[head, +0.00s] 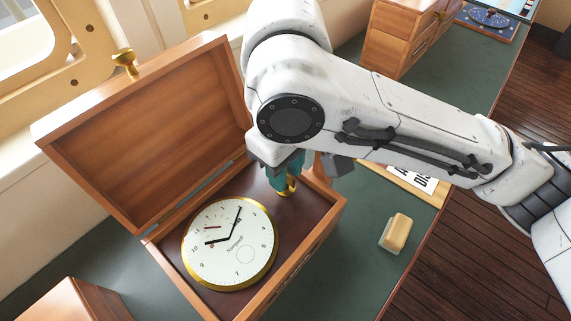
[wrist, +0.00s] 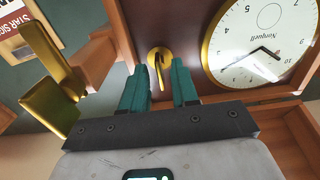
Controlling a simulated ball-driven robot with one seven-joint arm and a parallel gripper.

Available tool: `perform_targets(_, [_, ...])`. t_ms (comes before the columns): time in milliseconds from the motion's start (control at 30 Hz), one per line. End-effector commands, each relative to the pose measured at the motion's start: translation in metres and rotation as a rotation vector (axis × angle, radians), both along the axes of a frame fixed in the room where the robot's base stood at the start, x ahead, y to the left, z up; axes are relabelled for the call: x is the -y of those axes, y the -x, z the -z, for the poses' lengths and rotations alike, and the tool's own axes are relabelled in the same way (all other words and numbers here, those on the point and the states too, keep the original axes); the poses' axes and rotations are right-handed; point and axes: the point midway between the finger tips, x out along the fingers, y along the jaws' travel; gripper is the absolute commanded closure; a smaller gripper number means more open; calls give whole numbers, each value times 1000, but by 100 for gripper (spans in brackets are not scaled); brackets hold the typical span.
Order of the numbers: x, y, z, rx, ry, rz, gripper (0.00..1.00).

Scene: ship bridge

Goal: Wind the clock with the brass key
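The clock (head: 230,244), a white dial with a gold rim, lies face up in an open wooden box (head: 335,213). It also shows upside down and partly cut off in the wrist view (wrist: 262,35). The brass key (wrist: 160,62) stands in the box beside the clock, its thin grip upright above a round base. In the head view its lower part (head: 287,189) shows under my teal fingers. My gripper (wrist: 161,80) points down over the key, one finger on each side. Gaps show between the fingers and the grip, so the gripper looks open and not closed on it.
The box lid (head: 150,130) stands open at the back left. A large brass fitting (wrist: 50,85) is close to my gripper's left in the wrist view. A yellowish block (head: 396,232) lies on the green desk (head: 370,262). A drawer cabinet (head: 400,40) stands behind my arm.

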Motion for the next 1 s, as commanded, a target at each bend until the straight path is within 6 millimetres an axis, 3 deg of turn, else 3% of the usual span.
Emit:
perform_targets(300, [0,0,0,0,0,0,100])
perform_targets(767, [0,0,-1,0,0,-17,100])
perform_targets(1000, [0,0,-2,-1,0,-118,100])
